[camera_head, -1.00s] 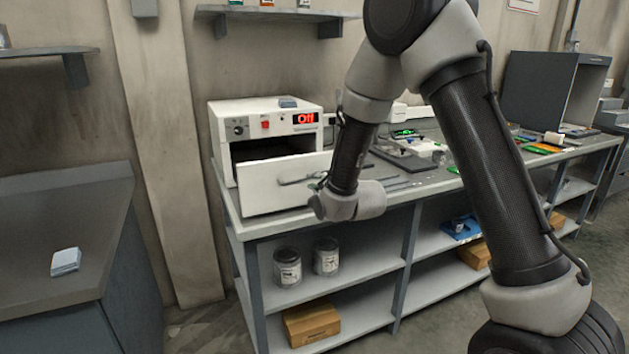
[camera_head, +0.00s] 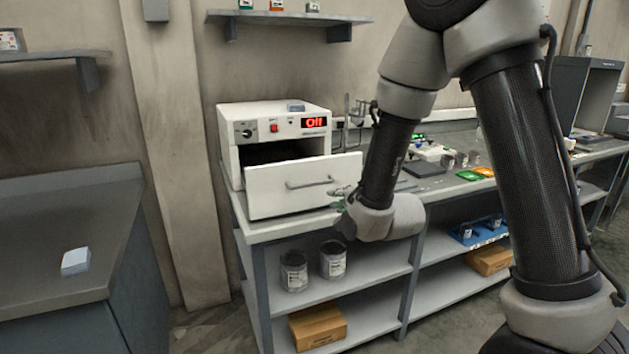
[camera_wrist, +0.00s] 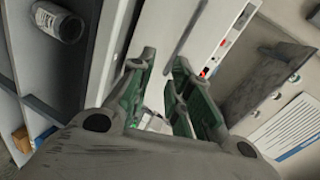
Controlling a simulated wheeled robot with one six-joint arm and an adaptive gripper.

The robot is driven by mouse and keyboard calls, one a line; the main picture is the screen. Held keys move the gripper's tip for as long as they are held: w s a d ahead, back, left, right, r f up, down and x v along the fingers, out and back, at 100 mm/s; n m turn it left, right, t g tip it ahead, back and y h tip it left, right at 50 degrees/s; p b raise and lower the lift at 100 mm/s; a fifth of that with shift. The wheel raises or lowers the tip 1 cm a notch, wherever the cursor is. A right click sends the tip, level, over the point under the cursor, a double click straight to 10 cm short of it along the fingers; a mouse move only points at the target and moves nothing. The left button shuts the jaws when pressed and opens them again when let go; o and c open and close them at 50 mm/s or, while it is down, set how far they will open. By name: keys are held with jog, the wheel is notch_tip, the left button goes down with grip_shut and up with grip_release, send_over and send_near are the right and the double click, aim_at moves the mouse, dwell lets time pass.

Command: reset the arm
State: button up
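My arm reaches across the bench in the head view, with its wrist low in front of the bench edge. My gripper (camera_wrist: 158,95) shows in the wrist view with its two green-padded fingers apart and nothing clearly held between them. In the head view it is mostly hidden by the wrist, just right of the oven door. The white oven (camera_head: 277,124) reads "Off". Its front door (camera_head: 268,197) stands out from the body, leaving a dark opening above it. The door's handle (camera_head: 309,184) is apart from the wrist.
The grey bench top (camera_head: 285,227) carries small items to the right. Two jars (camera_head: 333,260) and a cardboard box (camera_head: 317,325) are on the shelves below. A wall shelf (camera_head: 290,17) hangs above. A left counter (camera_head: 60,215) bears a small pale block (camera_head: 75,262).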

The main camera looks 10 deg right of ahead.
jog(key=s+d+f+n+g+h, duration=0.2)
jog(key=s+d+f+n+g, duration=0.1)
jog(key=s+f+n+g, duration=0.7)
jog(key=s+d+r+n+h, duration=0.1)
jog(key=s+d+r, duration=0.7)
jog(key=s+r, duration=0.2)
jog(key=s+d+r+n+h, duration=0.1)
jog(key=s+d+r+n, duration=0.1)
jog(key=s+d+r, duration=0.7)
notch_tip(320, 180, up, 2)
jog(key=s, duration=0.2)
jog(key=shift+s+d+r, duration=0.25)
jog(key=shift+s, duration=0.1)
